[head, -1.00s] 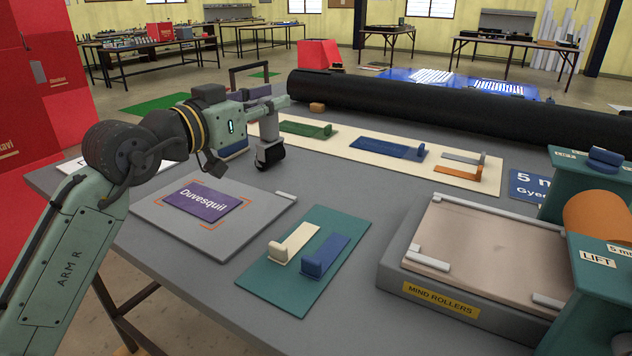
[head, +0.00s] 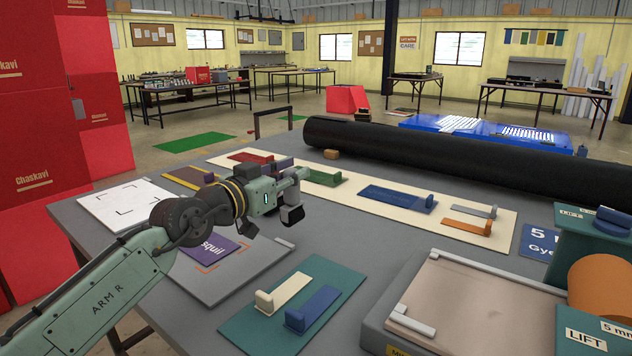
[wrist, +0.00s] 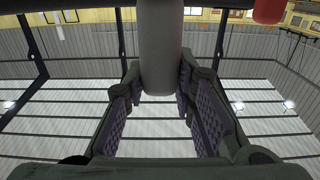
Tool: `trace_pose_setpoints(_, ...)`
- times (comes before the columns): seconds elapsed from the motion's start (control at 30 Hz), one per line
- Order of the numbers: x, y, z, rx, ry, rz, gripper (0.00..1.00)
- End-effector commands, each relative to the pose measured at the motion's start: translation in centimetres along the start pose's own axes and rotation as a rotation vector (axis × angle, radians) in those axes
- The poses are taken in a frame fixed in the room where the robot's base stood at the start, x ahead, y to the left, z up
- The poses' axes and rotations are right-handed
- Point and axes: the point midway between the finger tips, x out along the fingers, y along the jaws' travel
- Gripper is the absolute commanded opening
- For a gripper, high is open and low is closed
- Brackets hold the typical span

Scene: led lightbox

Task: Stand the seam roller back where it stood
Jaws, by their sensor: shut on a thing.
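My gripper (head: 297,178) is shut on the seam roller and holds it in the air above the grey table (head: 352,236). In the head view the seam roller (head: 291,214) hangs below the fingers, with a dark wheel end and a pale face. In the wrist view its plain grey handle (wrist: 159,48) is clamped between the two finger pads. The part of the handle inside the fingers is hidden. The roller shows between the purple sheet (head: 214,247) and the cream board (head: 382,206). I cannot tell its exact height.
A long black roll (head: 440,150) lies across the back. The cream board carries several coloured strips. A teal mat (head: 345,273) with two strips lies in front. A white sheet (head: 120,203) lies at left.

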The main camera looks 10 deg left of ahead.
Motion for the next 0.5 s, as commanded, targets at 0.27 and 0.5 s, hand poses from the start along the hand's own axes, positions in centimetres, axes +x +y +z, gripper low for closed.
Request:
trace_pose_setpoints(0.27, 6.2, 0.1, 0.3, 0.001, 0.000, 0.001, 0.00)
trace_pose_setpoints(0.5, 8.4, 0.1, 0.6, 0.000, 0.000, 0.001, 0.00)
